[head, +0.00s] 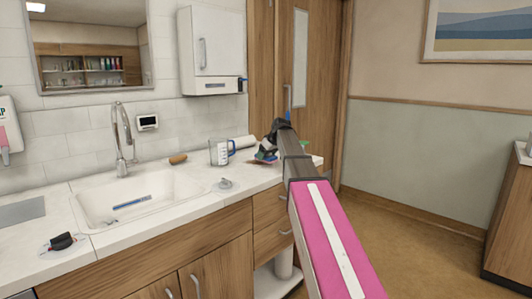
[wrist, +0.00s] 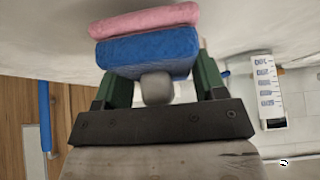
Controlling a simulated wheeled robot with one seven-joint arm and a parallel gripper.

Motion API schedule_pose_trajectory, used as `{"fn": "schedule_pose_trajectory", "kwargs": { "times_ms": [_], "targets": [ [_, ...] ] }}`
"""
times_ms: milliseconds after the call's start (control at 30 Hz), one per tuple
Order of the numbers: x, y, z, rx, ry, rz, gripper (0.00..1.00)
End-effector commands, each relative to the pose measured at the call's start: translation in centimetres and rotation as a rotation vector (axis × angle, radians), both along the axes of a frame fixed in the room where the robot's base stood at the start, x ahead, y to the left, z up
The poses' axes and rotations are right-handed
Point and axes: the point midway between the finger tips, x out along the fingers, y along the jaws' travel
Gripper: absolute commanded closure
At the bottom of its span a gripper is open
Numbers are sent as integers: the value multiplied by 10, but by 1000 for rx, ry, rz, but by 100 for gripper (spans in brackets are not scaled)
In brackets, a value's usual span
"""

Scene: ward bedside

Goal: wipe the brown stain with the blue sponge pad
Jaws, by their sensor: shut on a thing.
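My gripper (head: 266,155) is at the right end of the counter, close to its top, at the end of my outstretched arm. In the wrist view its green fingers (wrist: 156,83) are shut on the blue sponge pad (wrist: 148,50), which has a rounded grey knob (wrist: 157,89) between the fingers. A pink layer (wrist: 145,18) lies along the pad's far side; I cannot tell whether it belongs to the pad. Whether the pad touches the counter is unclear.
A clear measuring jug (head: 219,153) stands just left of my gripper and shows in the wrist view (wrist: 266,90). A white roll (head: 242,142) lies behind. The sink (head: 135,204) and a small round fitting (head: 225,184) are further left. A wooden door (head: 317,120) stands behind.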

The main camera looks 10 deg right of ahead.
Motion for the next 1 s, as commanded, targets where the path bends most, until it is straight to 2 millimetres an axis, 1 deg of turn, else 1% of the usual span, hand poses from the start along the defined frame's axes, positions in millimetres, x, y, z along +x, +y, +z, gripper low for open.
{"fn": "schedule_pose_trajectory", "kwargs": {
  "times_ms": [567,1000],
  "targets": [
    [0,0,0,0,0,0,54],
    [0,0,-7,0,0,0,54]
  ]
}}
